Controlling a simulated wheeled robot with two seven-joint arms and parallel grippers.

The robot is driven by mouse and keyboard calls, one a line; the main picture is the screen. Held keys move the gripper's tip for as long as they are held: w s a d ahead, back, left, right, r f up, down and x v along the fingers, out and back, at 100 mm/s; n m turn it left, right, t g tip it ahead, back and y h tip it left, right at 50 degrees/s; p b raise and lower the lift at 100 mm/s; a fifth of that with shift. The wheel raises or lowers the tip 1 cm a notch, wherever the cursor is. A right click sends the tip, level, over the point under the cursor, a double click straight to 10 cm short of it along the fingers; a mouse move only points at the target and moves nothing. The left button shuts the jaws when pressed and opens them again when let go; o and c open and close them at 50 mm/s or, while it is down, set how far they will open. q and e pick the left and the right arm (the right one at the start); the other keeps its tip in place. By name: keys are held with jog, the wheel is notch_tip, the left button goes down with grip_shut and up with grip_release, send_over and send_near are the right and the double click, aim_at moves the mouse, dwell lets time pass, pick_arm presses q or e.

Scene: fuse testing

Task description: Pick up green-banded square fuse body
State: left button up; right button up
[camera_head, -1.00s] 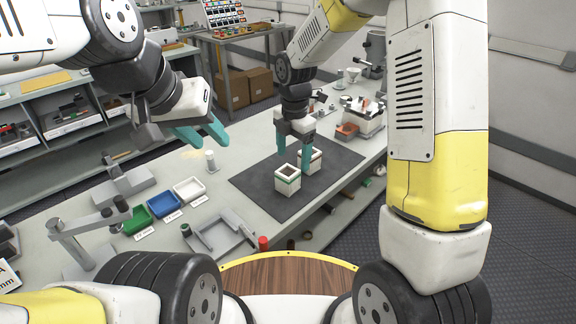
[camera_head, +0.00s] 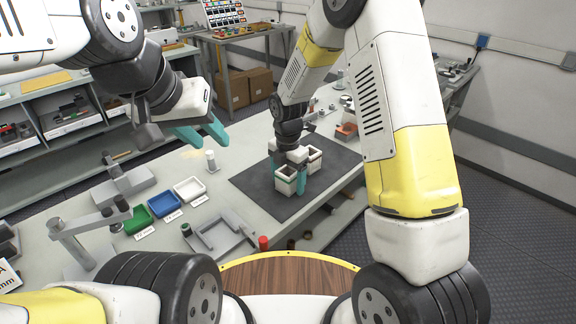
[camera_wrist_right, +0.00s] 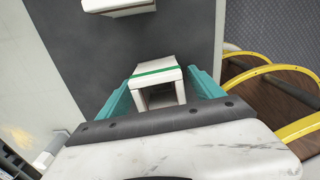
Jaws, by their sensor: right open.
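The green-banded square fuse body (camera_head: 285,186) is a white, hollow square block standing on the dark mat (camera_head: 255,180). My right gripper (camera_head: 289,174) is open, with one teal finger on either side of it. In the right wrist view the fuse body (camera_wrist_right: 155,74) sits between the open fingers, its green band facing up in the picture. Whether the fingers touch it is unclear. My left gripper (camera_head: 202,133) is open and empty, above the bench left of the mat.
A second white square body (camera_head: 314,153) stands just behind the banded one. Green (camera_head: 140,217), blue (camera_head: 164,203) and white trays (camera_head: 189,189) lie to the left. A grey fixture (camera_head: 222,232) stands at the front. The mat's front left is clear.

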jog(key=c, duration=1.6)
grip_shut()
jog(key=shift+r, duration=0.15)
